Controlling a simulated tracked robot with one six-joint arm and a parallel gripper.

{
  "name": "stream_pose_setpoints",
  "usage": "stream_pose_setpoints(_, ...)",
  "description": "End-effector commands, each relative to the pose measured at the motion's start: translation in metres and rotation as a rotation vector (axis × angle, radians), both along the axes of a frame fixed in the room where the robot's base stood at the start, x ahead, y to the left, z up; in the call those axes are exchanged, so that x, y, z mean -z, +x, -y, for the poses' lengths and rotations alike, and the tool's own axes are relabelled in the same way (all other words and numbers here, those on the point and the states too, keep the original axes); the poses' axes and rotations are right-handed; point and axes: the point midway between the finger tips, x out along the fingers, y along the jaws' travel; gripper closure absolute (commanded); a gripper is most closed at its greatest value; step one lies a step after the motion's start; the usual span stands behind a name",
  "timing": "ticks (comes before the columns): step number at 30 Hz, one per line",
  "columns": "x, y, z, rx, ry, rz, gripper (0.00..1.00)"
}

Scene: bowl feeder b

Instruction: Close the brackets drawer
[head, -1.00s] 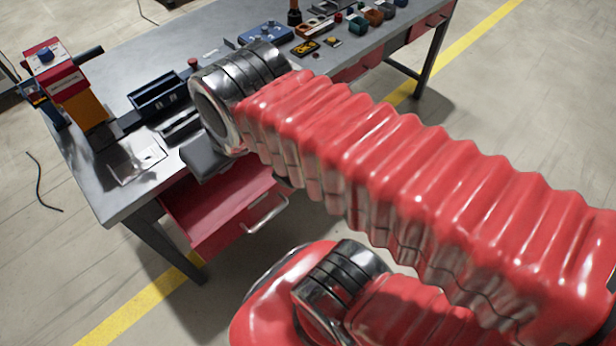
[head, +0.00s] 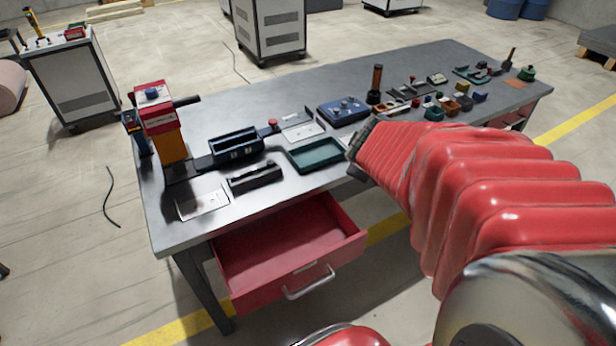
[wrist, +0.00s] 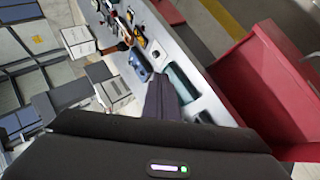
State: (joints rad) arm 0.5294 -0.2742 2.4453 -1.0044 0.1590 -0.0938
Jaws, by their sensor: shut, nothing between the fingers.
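A red drawer (head: 290,247) stands pulled out from under the front edge of the workbench, left of my arm, in the head view. Its inside looks empty. It has a grey bar handle (head: 308,282) and a small label too small to read, so I cannot tell whether it is the brackets drawer. A red drawer also shows in the wrist view (wrist: 262,85), right of my gripper. My gripper (wrist: 163,84) is shut and empty, with dark fingers apart from the drawer.
The grey workbench (head: 210,224) holds a red and orange press (head: 165,135), a dark bin (head: 236,144), a teal tray (head: 318,154) and a blue box (head: 343,110). Another red drawer (head: 522,116) shows at the far right. Floor is clear before the open drawer.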

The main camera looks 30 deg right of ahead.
Motion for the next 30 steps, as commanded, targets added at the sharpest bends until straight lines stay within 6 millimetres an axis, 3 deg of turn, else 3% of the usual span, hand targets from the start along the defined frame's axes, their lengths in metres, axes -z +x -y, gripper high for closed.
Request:
stream_pose_setpoints(1,0.011,0.000,0.014,-0.034,-0.023,-0.027,1.00)
stream_pose_setpoints(6,0.046,0.001,0.044,-0.193,-0.083,-0.104,1.00)
stream_pose_setpoints(13,0.112,-0.021,0.061,-0.450,-0.070,-0.212,1.00)
stream_pose_setpoints(19,0.172,-0.062,0.052,-0.683,0.029,-0.269,1.00)
stream_pose_setpoints(24,0.216,-0.112,0.027,-0.876,0.160,-0.279,1.00)
stream_pose_setpoints(30,0.239,-0.156,-0.001,-1.028,0.284,-0.255,1.00)
